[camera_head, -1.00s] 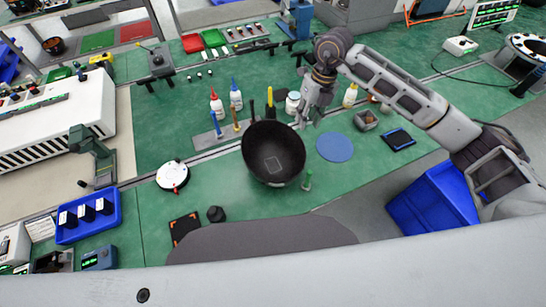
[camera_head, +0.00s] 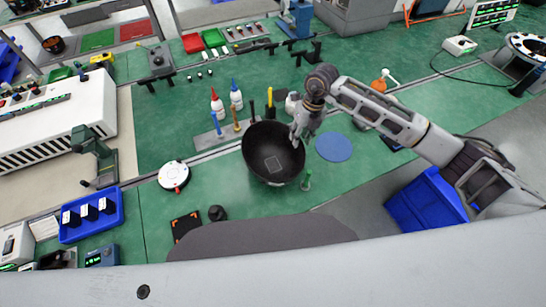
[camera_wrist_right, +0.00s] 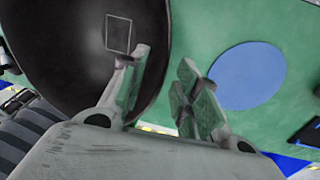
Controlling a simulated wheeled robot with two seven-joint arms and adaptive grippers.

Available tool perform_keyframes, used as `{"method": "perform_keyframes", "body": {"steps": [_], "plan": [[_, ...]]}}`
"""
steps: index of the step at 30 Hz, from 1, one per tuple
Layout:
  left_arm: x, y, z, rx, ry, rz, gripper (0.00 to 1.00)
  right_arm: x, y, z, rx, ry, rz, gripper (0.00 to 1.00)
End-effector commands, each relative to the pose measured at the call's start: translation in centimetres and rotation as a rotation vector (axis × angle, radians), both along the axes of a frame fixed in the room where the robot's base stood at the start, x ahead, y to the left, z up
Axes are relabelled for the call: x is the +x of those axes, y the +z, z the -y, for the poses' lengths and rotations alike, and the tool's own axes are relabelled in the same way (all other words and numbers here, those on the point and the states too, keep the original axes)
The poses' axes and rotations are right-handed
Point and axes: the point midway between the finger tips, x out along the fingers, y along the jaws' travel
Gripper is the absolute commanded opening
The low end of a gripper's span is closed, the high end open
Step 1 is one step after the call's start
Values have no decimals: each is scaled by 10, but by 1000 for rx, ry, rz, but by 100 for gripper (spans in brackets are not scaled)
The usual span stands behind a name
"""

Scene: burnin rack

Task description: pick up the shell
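The shell looks like a black, round, hollow bowl (camera_head: 268,160) on the green bench in the head view, with a light square outline on its inside. It fills the upper left of the right wrist view (camera_wrist_right: 60,60). My right gripper (camera_head: 297,136) is at the shell's right rim. In the wrist view the gripper (camera_wrist_right: 165,85) is open, with one finger over the shell's inside and the other outside over the green bench. The rim lies between the fingers, and I cannot tell whether they touch it. My left gripper is not in view.
A blue disc (camera_head: 334,147) lies right of the shell. A white round device (camera_head: 173,175) is to the left. A blue bin (camera_head: 428,200) sits at right.

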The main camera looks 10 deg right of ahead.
Motion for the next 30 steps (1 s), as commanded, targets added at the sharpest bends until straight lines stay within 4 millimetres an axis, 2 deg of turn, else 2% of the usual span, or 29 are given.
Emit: {"method": "perform_keyframes", "body": {"steps": [10,22,30], "plan": [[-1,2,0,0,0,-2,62,0,-5,-1,0,0,-2,31],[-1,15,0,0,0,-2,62,2,-44,-8,0,0,-1,31],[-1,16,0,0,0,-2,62,2,-52,-8,0,0,-1,31]]}}
